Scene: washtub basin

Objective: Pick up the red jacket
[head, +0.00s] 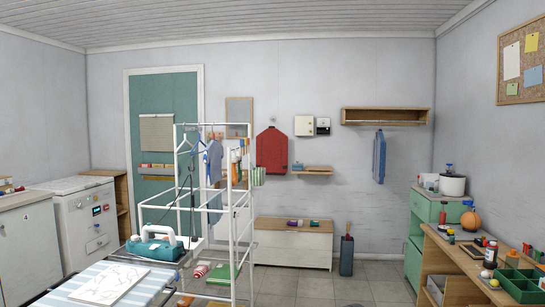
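The red jacket (272,151) hangs flat against the far grey wall, just right of the picture's middle. It hangs from a small hook at its collar, above a white bench.
A white drying rack (215,215) with hangers and clothes stands in front, left of the jacket. An ironing board (75,285) lies at the lower left. The white bench (293,246) stands below the jacket. A wooden desk (470,262) is at the right. Tiled floor between is partly clear.

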